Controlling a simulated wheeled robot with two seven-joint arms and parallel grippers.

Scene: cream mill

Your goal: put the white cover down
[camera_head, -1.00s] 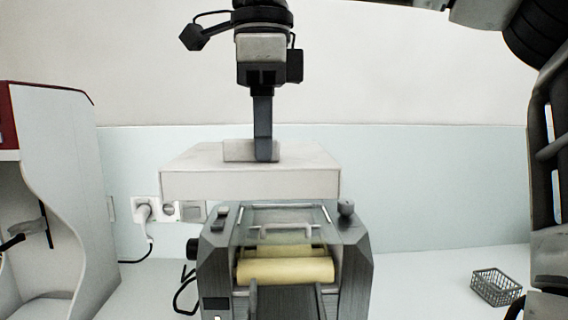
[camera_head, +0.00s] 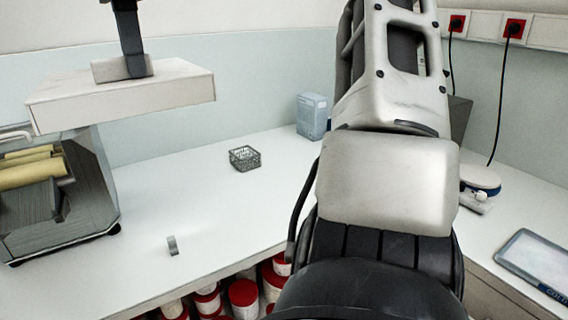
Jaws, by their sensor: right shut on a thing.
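The white cover (camera_head: 125,104) is a flat white box shape in the upper left of the head view. It hangs level in the air above the right side of the cream mill. My right gripper (camera_head: 137,66) is shut on the raised grip on top of the cover and holds it from above. The mill (camera_head: 82,200) stands on the white counter at the left edge, with its yellowish rollers (camera_head: 32,172) partly showing. My left gripper is not in view.
The white counter (camera_head: 190,200) is largely clear right of the mill. A small grey piece (camera_head: 172,245), a wire basket (camera_head: 245,158) and a pale blue box (camera_head: 312,116) stand there. Red-lidded jars (camera_head: 243,294) sit below the front edge. My arm blocks the middle right.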

